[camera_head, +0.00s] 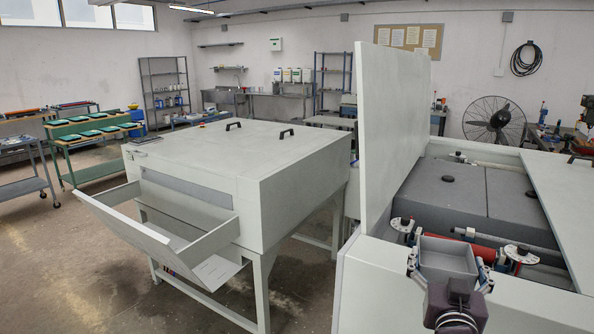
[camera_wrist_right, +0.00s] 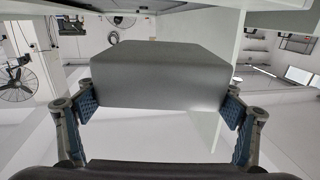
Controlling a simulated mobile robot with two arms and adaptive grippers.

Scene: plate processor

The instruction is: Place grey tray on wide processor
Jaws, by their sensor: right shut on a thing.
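My right gripper (camera_head: 449,268) is shut on a small grey tray (camera_head: 446,252), held over the front edge of the open white machine (camera_head: 500,300) at the right. The tray looks like a shallow open box, roughly level in the head view. In the right wrist view the tray (camera_wrist_right: 160,72) fills the space between the blue finger pads of the gripper (camera_wrist_right: 160,106). I cannot tell whether it touches the machine. Beyond it, the machine's open inside holds dark grey covers (camera_head: 480,190) and a red roller (camera_head: 497,240). My left gripper is not in view.
The machine's tall white lid (camera_head: 390,110) stands upright left of the tray. A closed white machine (camera_head: 235,160) with an angled front chute (camera_head: 150,235) stands further left. Green-topped racks (camera_head: 90,135) are at far left. A black fan (camera_head: 494,120) stands behind.

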